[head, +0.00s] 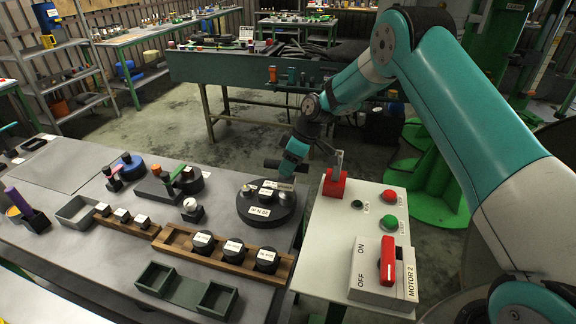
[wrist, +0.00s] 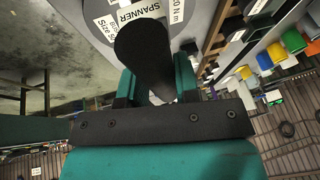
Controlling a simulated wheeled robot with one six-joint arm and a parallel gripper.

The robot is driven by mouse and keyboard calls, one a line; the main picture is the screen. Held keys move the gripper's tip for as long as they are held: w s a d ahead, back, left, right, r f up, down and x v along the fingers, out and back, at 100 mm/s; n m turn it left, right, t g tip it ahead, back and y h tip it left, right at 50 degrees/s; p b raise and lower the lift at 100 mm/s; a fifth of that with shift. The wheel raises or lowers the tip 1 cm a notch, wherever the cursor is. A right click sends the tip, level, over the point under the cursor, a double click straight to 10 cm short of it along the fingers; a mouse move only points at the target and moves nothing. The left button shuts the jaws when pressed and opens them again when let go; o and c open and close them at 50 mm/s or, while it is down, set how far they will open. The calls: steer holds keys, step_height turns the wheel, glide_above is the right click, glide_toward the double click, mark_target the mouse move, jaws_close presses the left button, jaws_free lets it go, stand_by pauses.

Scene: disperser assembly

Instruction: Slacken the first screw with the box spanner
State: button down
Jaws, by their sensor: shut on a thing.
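My gripper (head: 293,160) is above the back right part of a large dark round disc (head: 252,218) near the right end of the grey table. It is shut on a black bar, the handle of the box spanner (head: 272,163). In the wrist view the dark handle (wrist: 150,55) lies between the teal fingers (wrist: 156,88). A label behind it reads "SPANNER" and "Size". The disc carries several white labels and a small light round part at its back left. The spanner's lower end and any screw under it are hidden, so I cannot tell whether they touch.
A motor control box (head: 372,220) with red and green buttons and a red switch stands right of the disc. A red block (head: 334,184) is on its back edge. A wooden rack (head: 222,254) with black round pieces and dark green trays (head: 187,290) are in front.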

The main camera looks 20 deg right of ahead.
steer(key=shift+w+n+g, duration=0.1)
steer(key=shift+n+g, duration=0.3)
steer(key=shift+n, duration=0.5)
steer(key=shift+m, duration=0.3)
steer(key=shift+r, duration=0.1)
steer(key=shift+r, duration=0.1)
